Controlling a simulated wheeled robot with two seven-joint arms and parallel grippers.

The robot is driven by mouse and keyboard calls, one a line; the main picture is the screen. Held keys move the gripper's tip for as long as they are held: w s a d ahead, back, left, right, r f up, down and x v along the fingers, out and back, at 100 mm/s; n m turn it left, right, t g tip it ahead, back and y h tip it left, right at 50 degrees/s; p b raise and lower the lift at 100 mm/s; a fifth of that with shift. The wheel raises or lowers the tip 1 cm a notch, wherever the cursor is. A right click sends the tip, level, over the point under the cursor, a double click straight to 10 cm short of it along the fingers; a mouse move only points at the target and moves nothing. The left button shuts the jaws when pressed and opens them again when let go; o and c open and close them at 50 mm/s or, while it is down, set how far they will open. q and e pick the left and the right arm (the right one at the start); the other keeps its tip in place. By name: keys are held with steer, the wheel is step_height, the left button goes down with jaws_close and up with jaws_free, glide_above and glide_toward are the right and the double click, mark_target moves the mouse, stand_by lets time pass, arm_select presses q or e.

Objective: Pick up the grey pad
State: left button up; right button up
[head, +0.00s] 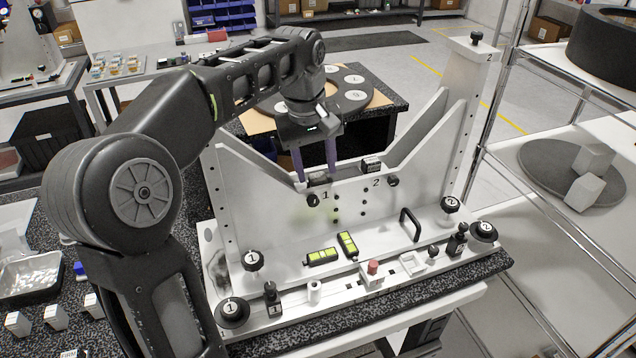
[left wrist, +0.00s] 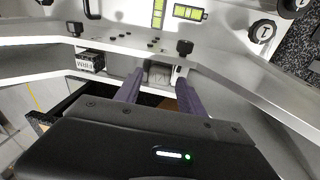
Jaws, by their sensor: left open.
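The grey pad (left wrist: 160,73) is a small grey block on the ledge behind the white fixture panel, seen between my fingers in the left wrist view. In the head view the pad (head: 319,181) shows as a small dark-grey block by the "1" mark, partly hidden by the fingers. My left gripper (head: 314,172) points down at it, with purple fingers open. In the left wrist view the left gripper (left wrist: 158,88) has one finger on each side of the pad, with gaps visible. I cannot tell how far down the fingers reach around it. My right gripper is not in view.
A dark lettered block (head: 372,164) sits on the same ledge near "2"; it also shows in the left wrist view (left wrist: 90,62). The white fixture (head: 430,190) has sloped side walls and a tall post. Black knobs, a handle (head: 410,225) and yellow-green levels (head: 348,245) crowd its front.

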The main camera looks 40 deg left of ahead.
arm_select(q)
steer(key=shift+w+f, duration=0.15)
steer(key=shift+f, duration=0.7)
jaws_close()
